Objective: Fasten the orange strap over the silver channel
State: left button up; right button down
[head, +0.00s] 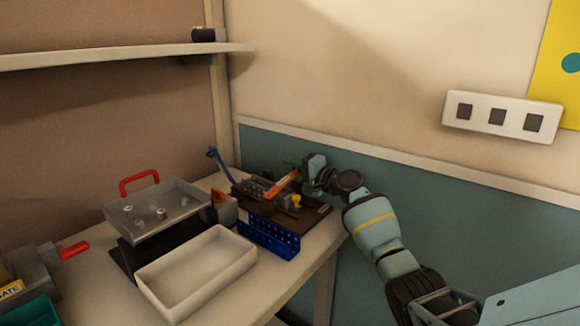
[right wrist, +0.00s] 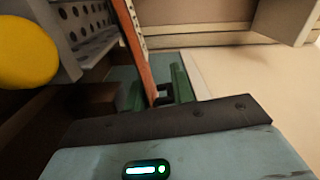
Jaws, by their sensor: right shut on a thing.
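The orange strap (head: 283,182) slopes across the silver channel (head: 258,186) on the dark board. In the right wrist view the orange strap (right wrist: 137,50) runs down beside the perforated silver channel (right wrist: 92,22). My right gripper (head: 302,172) is at the strap's upper right end, and it is shut on the strap. Its green fingertips (right wrist: 160,95) show on either side of the strap's end. The exact grip contact is partly hidden. A yellow knob (head: 296,200) stands at the channel's near side and shows large in the right wrist view (right wrist: 24,52). My left gripper is not in view.
The dark board (head: 312,214) lies on the table by the wall. A blue perforated bracket (head: 268,238), a cream tray (head: 165,288) and a grey tray with a red handle (head: 140,181) stand nearby. A blue lever (head: 221,163) rises at the board's left.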

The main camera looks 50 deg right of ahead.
jog(key=shift+f, duration=0.2)
dwell(0.4)
jog(key=c, duration=1.3)
grip_release()
